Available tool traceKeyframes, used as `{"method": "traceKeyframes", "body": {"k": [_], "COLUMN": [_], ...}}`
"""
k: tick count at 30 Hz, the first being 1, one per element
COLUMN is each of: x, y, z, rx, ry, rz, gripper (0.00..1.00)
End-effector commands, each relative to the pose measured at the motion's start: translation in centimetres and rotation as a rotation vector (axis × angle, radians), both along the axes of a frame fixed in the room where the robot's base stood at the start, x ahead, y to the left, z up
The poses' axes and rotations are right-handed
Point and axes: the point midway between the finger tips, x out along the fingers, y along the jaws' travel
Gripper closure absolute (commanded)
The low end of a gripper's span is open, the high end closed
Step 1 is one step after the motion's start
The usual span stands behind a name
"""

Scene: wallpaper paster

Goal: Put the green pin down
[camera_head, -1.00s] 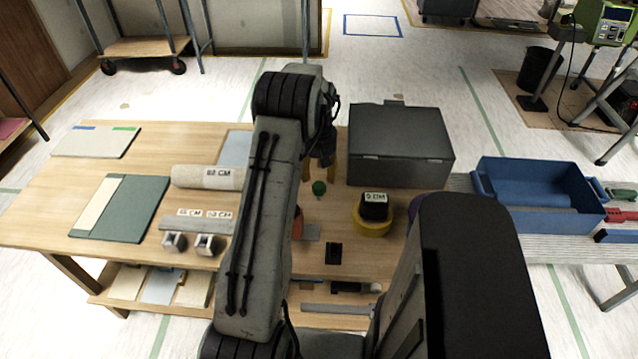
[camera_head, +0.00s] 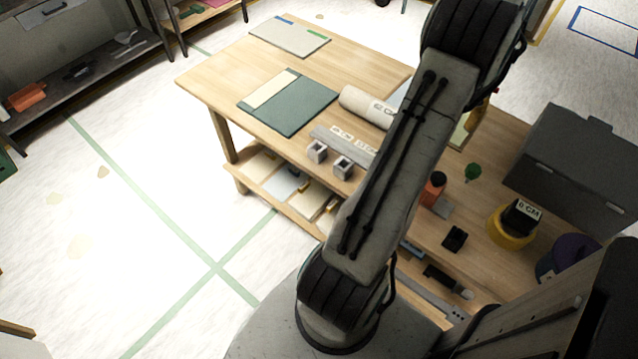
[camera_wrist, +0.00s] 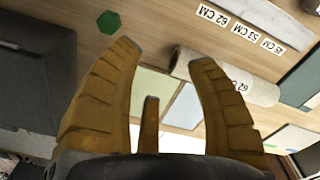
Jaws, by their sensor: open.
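The green pin (camera_head: 473,172) stands on the wooden table (camera_head: 215,72), to the right of my arm in the head view. In the wrist view the green pin (camera_wrist: 108,23) shows as a green hexagon on the wood, up and left of the fingers and apart from them. My gripper (camera_wrist: 166,58) has its yellow fingers spread, with nothing between them. In the head view my arm hides most of the gripper.
A dark grey box (camera_head: 575,165) stands right of the pin. Near it are a yellow tape roll (camera_head: 508,236) under a black block, an orange container (camera_head: 432,190) and a small black block (camera_head: 454,239). A paper roll (camera_head: 362,104) and a green board (camera_head: 290,103) lie left.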

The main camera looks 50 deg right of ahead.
Motion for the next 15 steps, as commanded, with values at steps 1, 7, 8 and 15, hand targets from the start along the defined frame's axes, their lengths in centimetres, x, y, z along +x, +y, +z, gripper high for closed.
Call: {"method": "traceKeyframes", "body": {"k": [1, 7, 8, 15], "x": [3.3, 13.1, 14.1, 19.0], "y": [1.7, 11.0, 12.6, 26.1], "z": [1.5, 5.9, 6.4, 9.4], "rx": [-0.017, -0.063, -0.069, -0.109], "ry": [-0.004, -0.030, -0.036, -0.095], "rz": [0.051, 0.220, 0.245, 0.448], "gripper": [0.49, 0.49, 0.49, 0.49]}}
